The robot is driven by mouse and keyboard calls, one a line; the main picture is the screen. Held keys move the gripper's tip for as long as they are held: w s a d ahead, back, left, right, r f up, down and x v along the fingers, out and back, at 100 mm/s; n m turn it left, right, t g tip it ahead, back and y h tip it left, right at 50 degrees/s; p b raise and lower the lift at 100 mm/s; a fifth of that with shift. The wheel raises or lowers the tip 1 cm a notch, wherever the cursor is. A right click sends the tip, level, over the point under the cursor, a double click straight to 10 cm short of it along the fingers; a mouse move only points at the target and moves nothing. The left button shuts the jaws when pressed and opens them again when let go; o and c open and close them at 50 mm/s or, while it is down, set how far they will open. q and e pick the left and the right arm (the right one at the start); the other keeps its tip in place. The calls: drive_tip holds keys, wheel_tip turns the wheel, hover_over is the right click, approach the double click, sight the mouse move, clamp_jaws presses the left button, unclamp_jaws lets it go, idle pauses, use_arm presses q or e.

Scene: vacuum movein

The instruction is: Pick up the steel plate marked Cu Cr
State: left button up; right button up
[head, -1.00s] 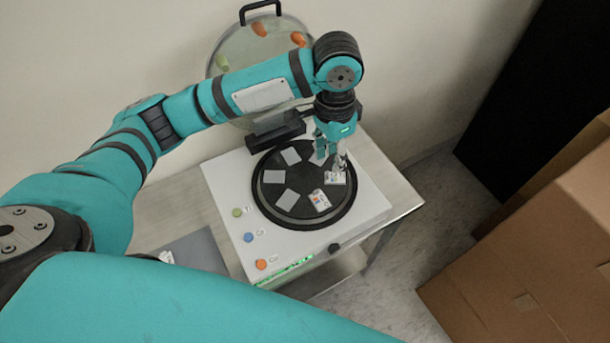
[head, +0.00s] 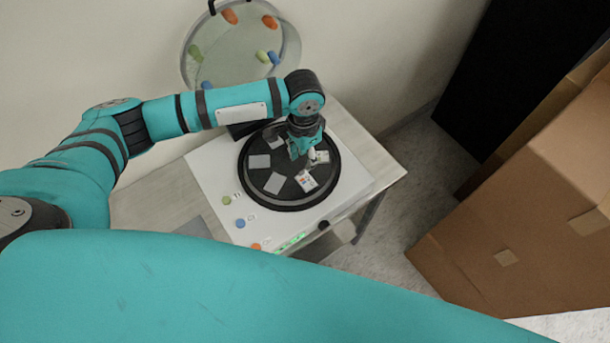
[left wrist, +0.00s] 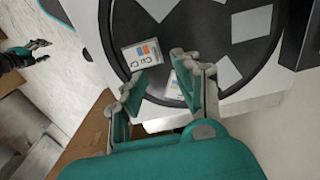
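Several small steel plates lie on a round black turntable (head: 290,203). The plate with orange and blue marks (head: 307,181) lies near its front right; in the left wrist view this plate (left wrist: 142,54) shows C-letters beside the colour squares, not fully legible. My left gripper (head: 311,161) hangs low over the turntable, just behind that plate. In the left wrist view its fingers (left wrist: 155,80) are apart and empty, with the marked plate just beyond them. A second marked plate (left wrist: 173,84) is partly hidden by one finger. My right gripper (left wrist: 42,51) shows small at the left edge, its fingers apart.
The turntable sits on a white unit with green (head: 227,200), blue (head: 240,223) and orange (head: 256,246) buttons, on a metal table (head: 375,165). A round lid (head: 235,45) stands against the wall behind. Cardboard boxes (head: 525,190) stand at the right.

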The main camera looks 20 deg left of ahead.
sight(304, 170)
use_arm(q)
drive_tip(key=f, duration=0.1)
drive_tip(key=f+p, duration=0.1)
drive_tip(key=f, duration=0.1)
drive_tip(key=shift+s+f+p, duration=0.25)
drive_tip(key=shift+f+p, duration=0.1)
drive_tip(key=shift+f, duration=0.6)
drive_tip(key=c, duration=0.6)
clamp_jaws()
use_arm(e)
drive_tip(key=shift+s+d+r, duration=0.3)
drive_tip(key=shift+d+r, duration=0.1)
drive_tip(key=shift+r, duration=0.1)
drive_tip(key=shift+s+d+r, duration=0.3)
drive_tip(key=shift+d+r, duration=0.1)
drive_tip(key=shift+r, duration=0.1)
